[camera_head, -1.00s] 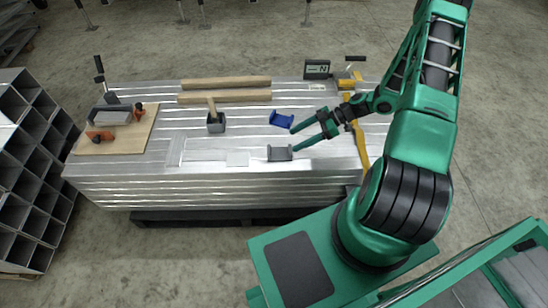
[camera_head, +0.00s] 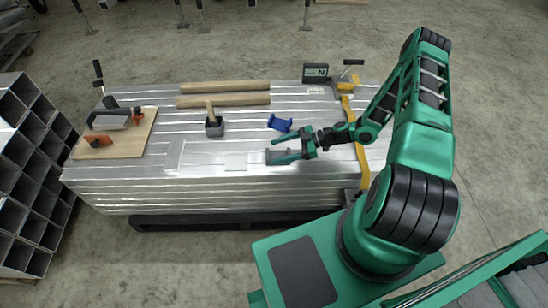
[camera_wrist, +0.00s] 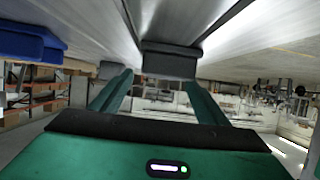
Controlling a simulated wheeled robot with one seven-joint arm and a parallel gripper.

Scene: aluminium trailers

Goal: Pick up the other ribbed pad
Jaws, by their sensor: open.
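A grey pad (camera_head: 279,157) with raised ends lies on the silver slatted top near its front edge. A blue pad (camera_head: 279,123) of similar shape lies behind it. Ribs are too small to make out on either. My gripper (camera_head: 273,150) is open, its fingers pointing left, one on the far side of the grey pad and one close to its near side. In the wrist view the grey pad (camera_wrist: 170,62) shows ahead, between the fingers (camera_wrist: 158,82); contact cannot be told. The blue pad (camera_wrist: 32,44) is at upper left there, outside the fingers.
Two wooden bars (camera_head: 224,93) lie at the back. A dark block with a wooden handle (camera_head: 214,126) stands left of the pads. A board with clamps (camera_head: 117,137) is far left. A display box (camera_head: 315,73) and a yellow strap (camera_head: 359,140) are right.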

